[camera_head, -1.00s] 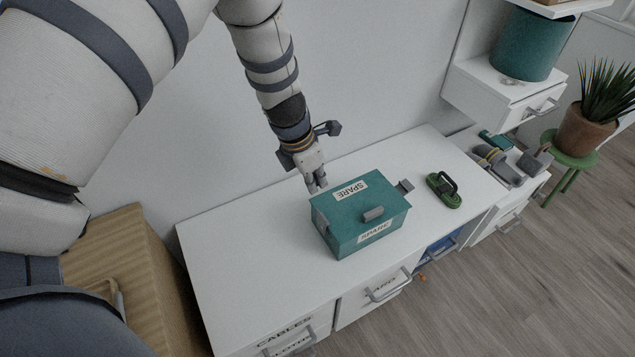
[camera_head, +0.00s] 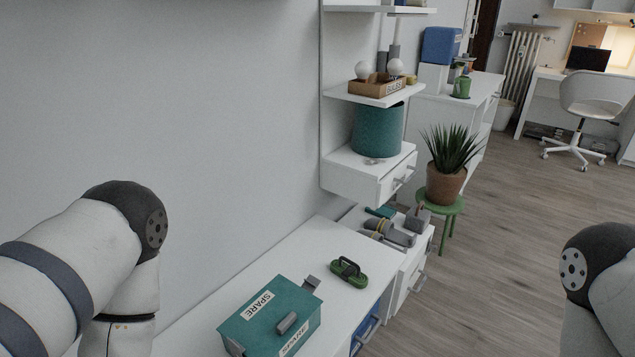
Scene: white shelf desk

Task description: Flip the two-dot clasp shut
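A teal box (camera_head: 262,301) labelled SPARE sits on the white desk top at the bottom of the view, its lid down. A grey clasp (camera_head: 312,282) sticks out from its far right edge and looks flipped out. A grey handle-like piece (camera_head: 287,323) is at the front edge of the lid. No dots can be made out on either.
A green-and-black object (camera_head: 348,273) lies right of the box on the desk (camera_head: 291,247). Grey tools (camera_head: 388,232) lie on a lower unit beyond. A wall shelf with a drawer (camera_head: 372,172) overhangs there. A potted plant (camera_head: 447,180) stands on a green stool.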

